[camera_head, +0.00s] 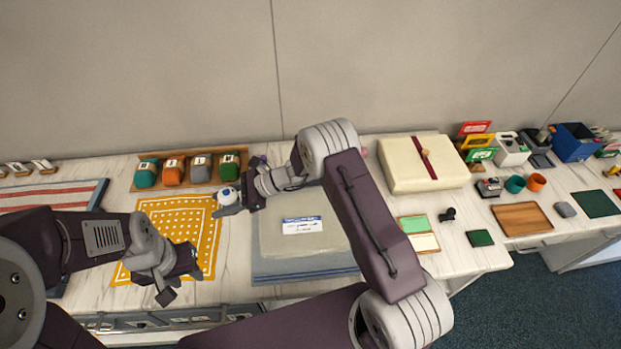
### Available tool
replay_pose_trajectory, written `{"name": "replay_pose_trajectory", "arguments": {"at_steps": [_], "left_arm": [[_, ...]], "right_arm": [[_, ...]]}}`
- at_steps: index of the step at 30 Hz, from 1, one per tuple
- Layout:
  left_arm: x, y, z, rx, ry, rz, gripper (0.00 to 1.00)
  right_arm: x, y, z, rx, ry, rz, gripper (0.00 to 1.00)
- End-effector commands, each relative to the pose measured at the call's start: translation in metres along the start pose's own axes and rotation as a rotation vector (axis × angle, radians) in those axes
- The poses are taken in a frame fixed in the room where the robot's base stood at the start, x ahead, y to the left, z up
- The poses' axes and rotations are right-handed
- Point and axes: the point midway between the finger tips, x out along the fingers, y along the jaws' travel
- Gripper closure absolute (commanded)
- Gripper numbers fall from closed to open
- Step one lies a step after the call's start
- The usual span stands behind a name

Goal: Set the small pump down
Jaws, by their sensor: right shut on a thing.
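A small white and blue rounded item (227,195), which looks like the small pump, is at the jaws of my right gripper (236,203). The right gripper is shut on it, over the right edge of a yellow patterned cloth (148,213). The fingers partly cover the item, and its height above the table is hard to judge. My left gripper (183,285) is over the lower right part of the cloth, below and left of the right one. Its fingers look apart, with nothing seen between them.
A wooden tray of several coloured bags (188,184) stands behind the cloth. A grey-blue folded stack with a label (262,266) lies to the right, partly behind my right arm. A cream box (388,182) and several small items stand further right.

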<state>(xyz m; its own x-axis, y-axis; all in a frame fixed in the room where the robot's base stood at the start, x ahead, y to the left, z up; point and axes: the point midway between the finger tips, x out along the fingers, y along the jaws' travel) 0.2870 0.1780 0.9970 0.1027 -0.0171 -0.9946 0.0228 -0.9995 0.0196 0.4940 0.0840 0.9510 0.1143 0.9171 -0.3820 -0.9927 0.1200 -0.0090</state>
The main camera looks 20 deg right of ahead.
Motion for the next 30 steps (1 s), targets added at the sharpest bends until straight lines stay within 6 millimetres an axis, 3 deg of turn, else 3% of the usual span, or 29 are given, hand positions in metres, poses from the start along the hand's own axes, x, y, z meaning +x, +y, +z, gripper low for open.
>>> {"name": "replay_pose_trajectory", "arguments": {"at_steps": [1, 6, 9, 12, 15, 20, 23, 30], "left_arm": [[0.006, 0.000, 0.001, 0.000, 0.000, 0.000, 0.64], [0.017, 0.000, 0.002, 0.000, 0.000, 0.000, 0.64], [0.023, -0.001, 0.002, 0.000, 0.000, 0.000, 0.64], [0.027, -0.001, 0.003, 0.000, 0.000, 0.000, 0.64], [0.029, -0.001, 0.003, 0.000, 0.000, 0.000, 0.64], [0.029, -0.001, 0.003, 0.000, 0.000, 0.000, 0.64], [0.029, -0.001, 0.003, 0.000, 0.000, 0.000, 0.64], [0.026, -0.001, 0.003, 0.000, 0.000, 0.000, 0.64]], "right_arm": [[-0.011, -0.025, 0.000, 0.029, -0.001, -0.083, 1.00], [-0.062, -0.101, -0.002, 0.136, 0.001, -0.340, 1.00], [-0.096, -0.133, -0.010, 0.184, 0.003, -0.453, 1.00], [-0.124, -0.152, -0.020, 0.215, 0.004, -0.525, 1.00], [-0.143, -0.161, -0.029, 0.232, 0.005, -0.565, 1.00], [-0.154, -0.165, -0.033, 0.241, 0.005, -0.585, 1.00], [-0.152, -0.165, -0.038, 0.243, 0.006, -0.583, 1.00], [-0.133, -0.163, -0.082, 0.242, 0.006, -0.581, 1.00]]}}
